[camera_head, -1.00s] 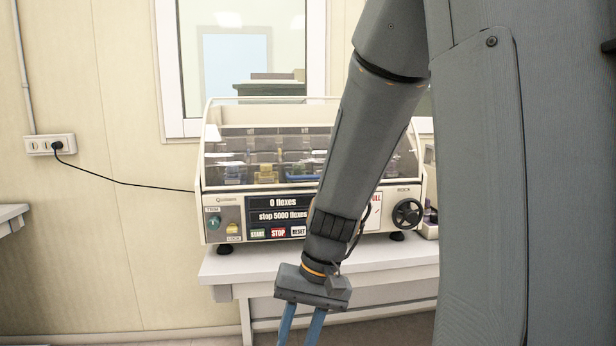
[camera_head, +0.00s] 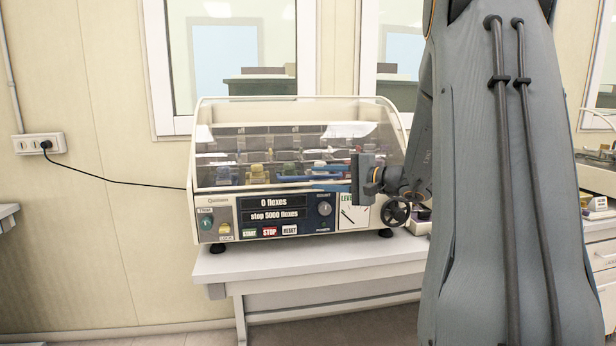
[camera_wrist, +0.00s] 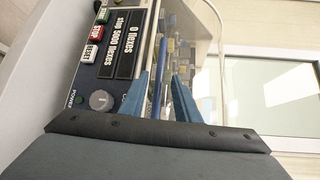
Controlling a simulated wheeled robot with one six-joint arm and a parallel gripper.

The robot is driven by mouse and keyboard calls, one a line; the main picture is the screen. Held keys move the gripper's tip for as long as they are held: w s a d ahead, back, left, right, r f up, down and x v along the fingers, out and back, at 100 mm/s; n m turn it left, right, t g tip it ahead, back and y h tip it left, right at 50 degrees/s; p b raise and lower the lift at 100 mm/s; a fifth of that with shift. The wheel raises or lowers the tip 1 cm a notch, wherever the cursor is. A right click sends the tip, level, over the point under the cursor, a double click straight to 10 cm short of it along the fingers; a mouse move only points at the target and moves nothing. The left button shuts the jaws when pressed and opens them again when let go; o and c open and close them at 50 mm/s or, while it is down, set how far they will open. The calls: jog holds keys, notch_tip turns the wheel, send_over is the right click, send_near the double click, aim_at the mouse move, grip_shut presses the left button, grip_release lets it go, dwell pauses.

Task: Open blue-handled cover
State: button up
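The clear cover (camera_head: 235,114) is down over the front of the cream testing machine. Its blue handle (camera_wrist: 159,82) is a long bar that lies between my two fingers in the wrist view. My gripper (camera_wrist: 161,76) is open, with one blue finger on each side of the bar and a visible gap. In the head view my gripper (camera_head: 308,178) comes from the right, with its fingers pointing left along the lower front of the cover. The fingers and bar overlap there, so contact is hard to tell.
The machine's control panel (camera_head: 270,216), with display and buttons, is just below the handle. A black handwheel (camera_head: 396,211) is at its right end, near my wrist. The machine stands on a white table (camera_head: 300,262). A black cable (camera_head: 115,182) runs to a wall socket.

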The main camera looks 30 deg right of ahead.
aim_at(311, 178)
jog(key=shift+p+x, duration=0.6)
jog(key=shift+x, duration=1.9)
grip_shut()
